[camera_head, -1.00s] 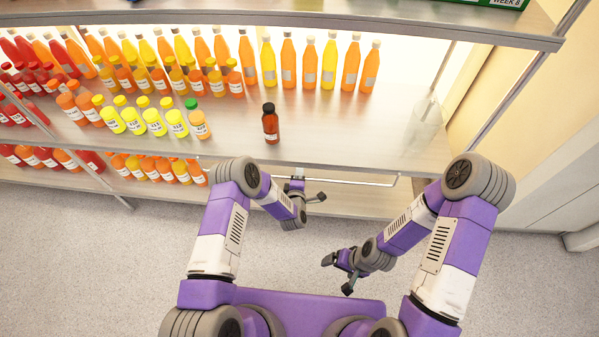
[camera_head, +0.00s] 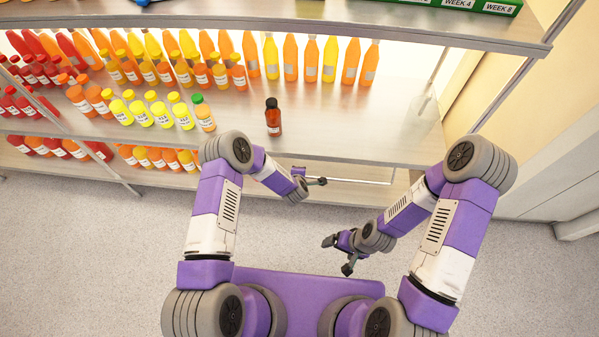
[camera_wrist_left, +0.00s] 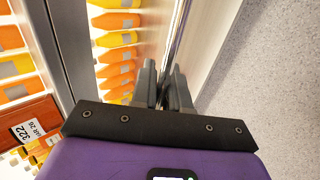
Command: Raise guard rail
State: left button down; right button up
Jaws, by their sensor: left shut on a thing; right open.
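The guard rail is a thin metal bar along the front edge of the middle shelf (camera_head: 350,147). It shows in the left wrist view (camera_wrist_left: 178,42) running away between my fingers. My left gripper (camera_head: 316,181) is at the shelf front, just below the edge; the left wrist view shows its fingers (camera_wrist_left: 166,88) shut on the rail. In the head view the rail is thin and partly hidden by my left arm, so its exact height is hard to tell. My right gripper (camera_head: 340,256) is open and empty, over the floor in front of the shelf.
A lone dark-capped brown-red bottle (camera_head: 273,117) stands near the middle shelf's front edge, close behind my left arm. Rows of yellow, orange and red bottles (camera_head: 160,112) fill the shelf to the left. The upper shelf (camera_head: 350,25) overhangs. The floor (camera_head: 90,260) is clear.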

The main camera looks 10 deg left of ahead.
dwell(0.3)
pick_arm(q)
jog(key=c, duration=1.2)
grip_release()
jog(key=p+v, duration=0.2)
jog(key=v, duration=0.5)
jog(key=shift+s+r, duration=0.2)
